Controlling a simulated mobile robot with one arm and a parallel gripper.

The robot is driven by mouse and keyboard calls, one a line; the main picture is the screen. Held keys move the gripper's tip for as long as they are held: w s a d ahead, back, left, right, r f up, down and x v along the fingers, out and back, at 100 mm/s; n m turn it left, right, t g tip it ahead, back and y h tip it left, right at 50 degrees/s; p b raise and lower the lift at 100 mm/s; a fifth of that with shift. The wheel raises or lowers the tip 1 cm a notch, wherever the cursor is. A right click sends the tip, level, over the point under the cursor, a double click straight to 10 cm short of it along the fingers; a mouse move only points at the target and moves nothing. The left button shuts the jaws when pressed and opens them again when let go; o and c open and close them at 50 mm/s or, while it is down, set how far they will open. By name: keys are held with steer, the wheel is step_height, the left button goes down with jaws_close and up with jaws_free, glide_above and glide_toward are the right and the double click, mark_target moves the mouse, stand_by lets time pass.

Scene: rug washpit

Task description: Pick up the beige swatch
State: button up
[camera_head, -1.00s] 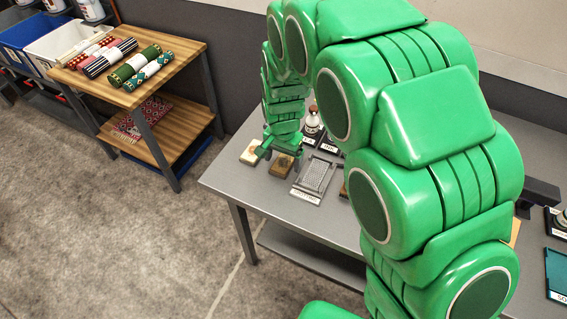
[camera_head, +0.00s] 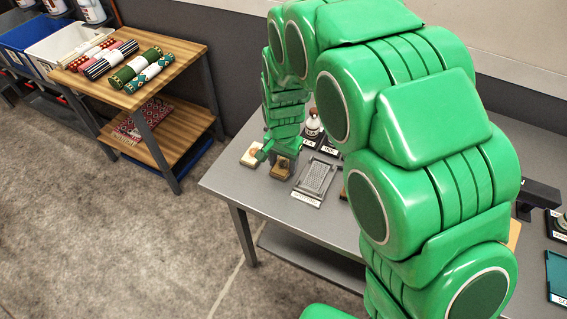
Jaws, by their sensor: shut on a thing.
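My gripper (camera_head: 279,160) is low over the near left part of the grey table, its fingers on either side of a small tan-beige swatch (camera_head: 281,168), shut on it. I take this for the beige swatch; its label is too small to read. The gripper hides its upper part. The swatch is at its place on the table, and I cannot tell whether it is lifted at all.
My arm covers much of the grey table (camera_head: 228,185). A wooden rack (camera_head: 186,48) with rolled rugs stands at left, with clear floor between.

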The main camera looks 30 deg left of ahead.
steer(key=shift+r, duration=0.3)
step_height(320, 180, up, 2)
steer(key=shift+r, duration=0.15)
steer(key=s+d+r, duration=0.9)
steer(key=s+r, duration=0.1)
steer(key=shift+s, duration=0.25)
